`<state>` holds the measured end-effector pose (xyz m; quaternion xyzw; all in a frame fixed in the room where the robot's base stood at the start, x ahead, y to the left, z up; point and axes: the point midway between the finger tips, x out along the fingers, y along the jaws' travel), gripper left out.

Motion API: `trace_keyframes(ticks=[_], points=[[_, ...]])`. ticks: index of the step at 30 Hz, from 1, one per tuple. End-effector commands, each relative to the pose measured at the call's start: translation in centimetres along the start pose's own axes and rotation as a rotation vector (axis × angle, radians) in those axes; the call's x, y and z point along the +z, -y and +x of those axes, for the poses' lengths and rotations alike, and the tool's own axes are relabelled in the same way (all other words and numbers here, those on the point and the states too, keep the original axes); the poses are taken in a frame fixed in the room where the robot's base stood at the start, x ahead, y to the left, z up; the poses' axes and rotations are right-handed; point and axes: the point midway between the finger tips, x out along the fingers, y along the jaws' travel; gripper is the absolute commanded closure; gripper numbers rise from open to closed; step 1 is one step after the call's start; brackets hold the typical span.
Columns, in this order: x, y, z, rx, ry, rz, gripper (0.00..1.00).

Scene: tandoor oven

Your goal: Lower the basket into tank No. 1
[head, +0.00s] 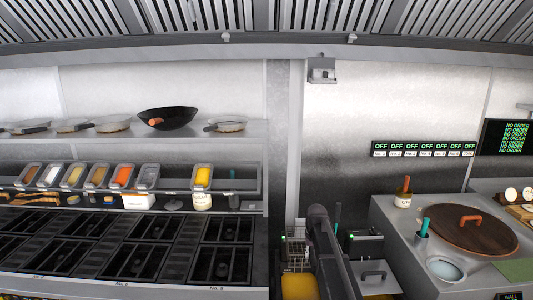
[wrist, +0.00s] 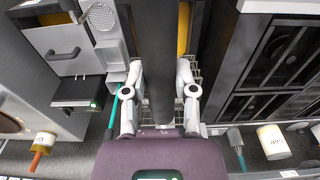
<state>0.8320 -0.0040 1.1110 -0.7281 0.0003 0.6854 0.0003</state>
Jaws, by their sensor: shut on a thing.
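My gripper (wrist: 160,78) is shut on the dark handle (wrist: 160,40) of the fryer basket; the bar runs between its two fingers in the wrist view. Wire mesh of the basket (wrist: 195,72) shows beside the fingers, and part of it (head: 297,254) shows left of my arm in the head view. A tank with yellow oil (head: 299,287) lies in front of the mesh in the head view. Its oil also shows as a strip beside the handle in the wrist view (wrist: 183,28). My arm hides much of the basket, and I cannot tell its height over the oil.
Right of the oil tank is a grey lid with a black handle (head: 374,275). Teal-handled tools stand close by (wrist: 114,108) (wrist: 238,148). The black stove grates (head: 130,245) are at left. A counter with a round wooden lid (head: 472,231) is at right.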

Motion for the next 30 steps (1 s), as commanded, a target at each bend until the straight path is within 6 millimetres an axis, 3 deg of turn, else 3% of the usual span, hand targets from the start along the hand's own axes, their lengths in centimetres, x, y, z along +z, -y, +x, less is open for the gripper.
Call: trace_keyframes(ticks=[14, 30], points=[[0.3, 0.0, 0.9, 0.000, 0.002, 0.000, 1.00], [2.7, 0.0, 6.3, 0.000, 0.038, 0.000, 1.00]])
